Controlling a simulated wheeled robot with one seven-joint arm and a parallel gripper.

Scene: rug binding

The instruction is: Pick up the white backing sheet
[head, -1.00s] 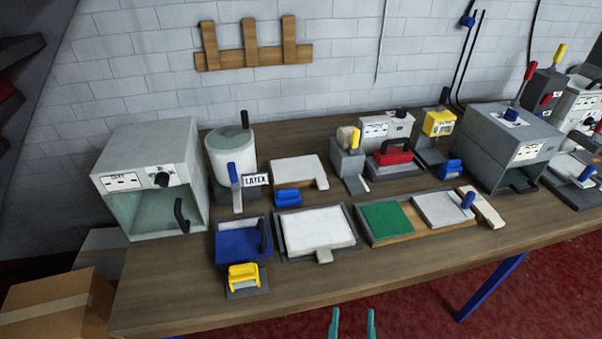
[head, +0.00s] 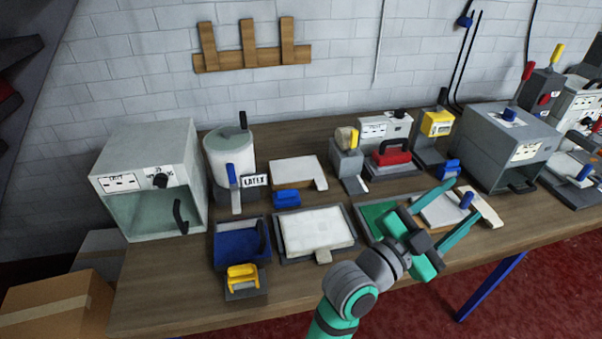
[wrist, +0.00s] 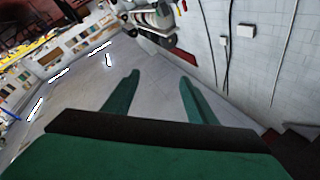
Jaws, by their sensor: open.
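Several white sheets lie on the bench, and I cannot tell for certain which is the backing sheet. One white sheet (head: 312,228) with a small tab at its front lies in a dark shallow tray near the middle. Another white sheet (head: 296,170) lies behind it. A pale sheet (head: 432,209) with a blue-handled tool lies to the right, partly hidden by my gripper. My gripper (head: 466,198) is open and empty, above the right part of the bench. Its spread fingers also show in the wrist view (wrist: 160,80), with nothing between them.
A green sheet (head: 377,214) is partly behind my gripper. A blue tray (head: 237,243) and a yellow-handled tool (head: 242,277) stand left of the middle tray. A latex pot (head: 230,155), a grey-white box (head: 150,180) and a grey machine (head: 505,140) stand around. The front bench edge is mostly clear.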

